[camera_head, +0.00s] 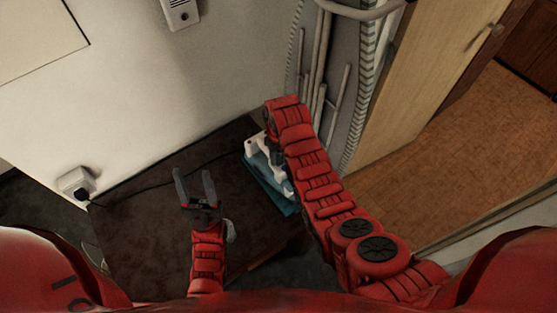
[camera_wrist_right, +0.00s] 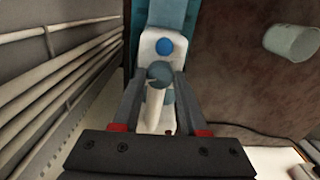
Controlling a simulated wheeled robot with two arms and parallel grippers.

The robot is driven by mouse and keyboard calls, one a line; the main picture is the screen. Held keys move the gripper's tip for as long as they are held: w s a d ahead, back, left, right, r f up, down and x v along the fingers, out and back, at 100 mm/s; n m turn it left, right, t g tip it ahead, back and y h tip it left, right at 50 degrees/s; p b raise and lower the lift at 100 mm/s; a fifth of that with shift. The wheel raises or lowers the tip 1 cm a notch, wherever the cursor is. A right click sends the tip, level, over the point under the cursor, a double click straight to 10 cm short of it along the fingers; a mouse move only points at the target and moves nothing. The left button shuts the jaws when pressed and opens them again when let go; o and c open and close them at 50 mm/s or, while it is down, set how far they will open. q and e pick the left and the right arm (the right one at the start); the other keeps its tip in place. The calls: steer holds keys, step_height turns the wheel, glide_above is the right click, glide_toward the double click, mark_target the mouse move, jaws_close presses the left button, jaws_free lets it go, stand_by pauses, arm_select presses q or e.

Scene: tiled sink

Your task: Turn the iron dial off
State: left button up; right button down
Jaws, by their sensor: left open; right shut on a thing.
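The iron (camera_head: 256,150) is white with teal parts and stands on the dark table, partly hidden by my right arm in the head view. In the right wrist view, its white body (camera_wrist_right: 150,42) carries a blue button (camera_wrist_right: 164,47) and a round grey-teal dial (camera_wrist_right: 160,73). My right gripper (camera_wrist_right: 160,77) is shut on the dial, with one finger on each side of it. My left gripper (camera_head: 194,180) is open and empty above the table, left of the iron. The dial is hidden in the head view.
The dark brown table (camera_head: 145,225) is mostly bare. A pale cup (camera_wrist_right: 292,42) stands on it, away from the iron. A black cord runs to a wall socket (camera_head: 75,184). Wall pipes (camera_head: 318,75) rise close beside the iron. A wooden door (camera_head: 425,80) stands right.

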steer(key=n+b, duration=0.3)
steer(key=shift+w+f, duration=0.1)
steer(key=shift+f, duration=0.15)
steer(key=shift+r+n+b, duration=0.1)
steer(key=shift+n+b, duration=0.45)
steer(key=shift+n, duration=0.25)
steer(key=shift+r+n+b, duration=0.15)
steer(key=shift+n+b, duration=0.15)
steer(key=shift+n, duration=0.5)
steer(key=shift+r+n, duration=0.1)
steer(key=shift+n, duration=1.1)
steer(key=shift+c, duration=2.2)
jaws_free()
